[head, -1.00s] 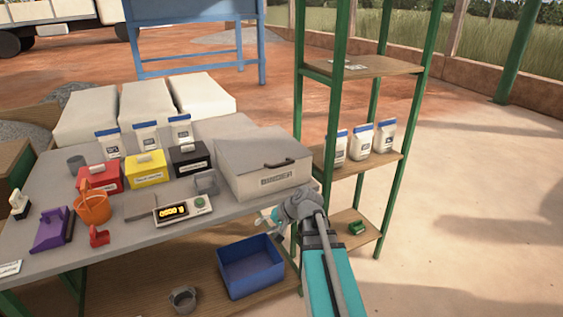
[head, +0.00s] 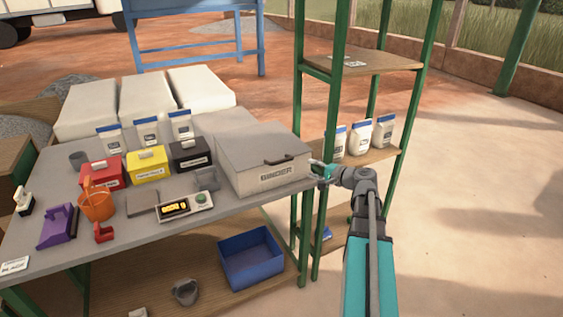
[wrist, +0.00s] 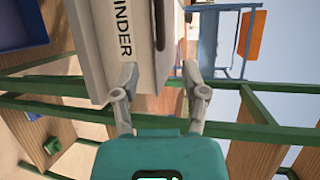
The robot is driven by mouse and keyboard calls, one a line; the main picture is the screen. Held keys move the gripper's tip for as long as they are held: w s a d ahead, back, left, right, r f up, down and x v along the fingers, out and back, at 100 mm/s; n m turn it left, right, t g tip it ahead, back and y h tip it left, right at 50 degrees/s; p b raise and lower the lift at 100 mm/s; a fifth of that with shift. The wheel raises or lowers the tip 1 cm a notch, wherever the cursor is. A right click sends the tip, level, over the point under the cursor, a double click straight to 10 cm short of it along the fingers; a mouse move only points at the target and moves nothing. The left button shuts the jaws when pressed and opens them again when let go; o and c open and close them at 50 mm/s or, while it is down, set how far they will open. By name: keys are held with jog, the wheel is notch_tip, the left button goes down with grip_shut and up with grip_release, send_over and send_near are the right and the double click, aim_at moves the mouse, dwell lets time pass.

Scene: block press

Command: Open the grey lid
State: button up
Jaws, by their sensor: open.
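The grey lid (head: 255,143) lies closed on a pale box (head: 268,180) labelled BINDER at the right end of the table. A dark handle (head: 281,159) is on the lid near its front edge. In the wrist view, the box (wrist: 112,55) is at the left and the dark handle (wrist: 160,24) shows past the fingertips. My gripper (head: 318,168) is just right of the box's front right corner. It also shows in the wrist view (wrist: 160,72), with its fingers spread and nothing held. Whether the left finger touches the box cannot be told.
A green-framed shelf (head: 335,105) with white bags stands right behind my gripper. A blue bin (head: 250,258) is below. Open ground lies to the right.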

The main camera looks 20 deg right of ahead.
aim_at(282, 161)
jog(key=b+x, duration=0.2)
jog(key=x, duration=1.1)
jog(key=shift+w+a+f+b, duration=0.15)
jog(key=shift+w+a+b, duration=0.05)
jog(key=shift+w+b, duration=0.15)
grip_shut()
dwell(0.4)
